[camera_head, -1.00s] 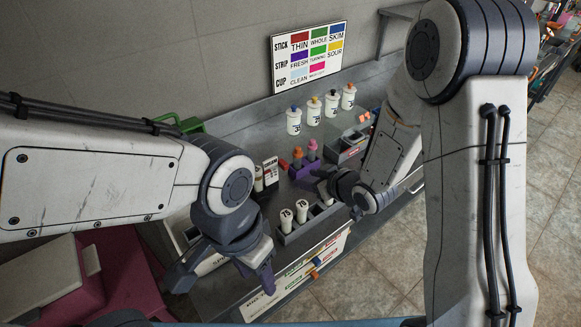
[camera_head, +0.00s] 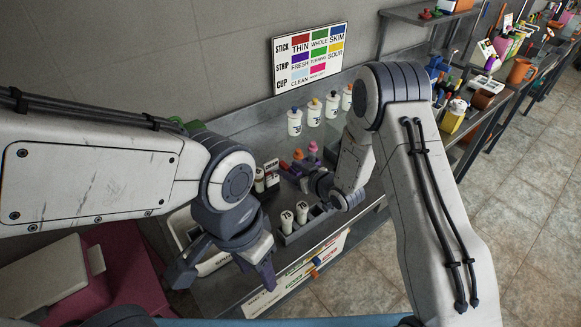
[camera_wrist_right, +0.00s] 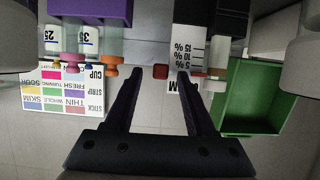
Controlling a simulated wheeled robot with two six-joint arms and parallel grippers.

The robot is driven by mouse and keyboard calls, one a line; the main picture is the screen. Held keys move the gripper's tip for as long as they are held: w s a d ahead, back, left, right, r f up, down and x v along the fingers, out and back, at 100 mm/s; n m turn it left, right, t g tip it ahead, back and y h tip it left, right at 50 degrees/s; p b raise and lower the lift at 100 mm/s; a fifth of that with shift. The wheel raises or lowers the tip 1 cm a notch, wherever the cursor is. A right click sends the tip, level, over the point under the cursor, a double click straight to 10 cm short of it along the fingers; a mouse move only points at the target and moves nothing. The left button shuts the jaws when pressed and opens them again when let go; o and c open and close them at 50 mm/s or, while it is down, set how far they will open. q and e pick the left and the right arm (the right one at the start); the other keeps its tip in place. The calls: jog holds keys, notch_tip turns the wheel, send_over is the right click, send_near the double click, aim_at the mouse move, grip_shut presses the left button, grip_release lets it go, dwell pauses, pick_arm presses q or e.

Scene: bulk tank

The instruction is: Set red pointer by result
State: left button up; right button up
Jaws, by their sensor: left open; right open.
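A small red piece (camera_wrist_right: 160,71) shows between the fingertips of my right gripper (camera_wrist_right: 159,76) in the right wrist view. I cannot tell whether this piece is the red pointer. The right gripper is open and not closed on it. Beside it is a white card with a percent scale (camera_wrist_right: 188,53), close to one finger. In the head view, the red piece (camera_head: 285,165) lies near the card (camera_head: 271,172), and the right gripper (camera_head: 297,176) reaches toward it. My left gripper (camera_head: 224,279) is open and empty over the bench's front left.
A colour chart (camera_head: 309,54) is on the wall above several white bottles (camera_head: 294,122). Two white-capped vials (camera_head: 301,212) stand in a grey rack. A white board with small pointers (camera_head: 312,266) is on the bench front. A green bin (camera_wrist_right: 255,98) shows in the wrist view.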

jog(key=shift+w+a+f, duration=0.1)
jog(key=shift+w, duration=0.05)
grip_shut()
dwell(1.4)
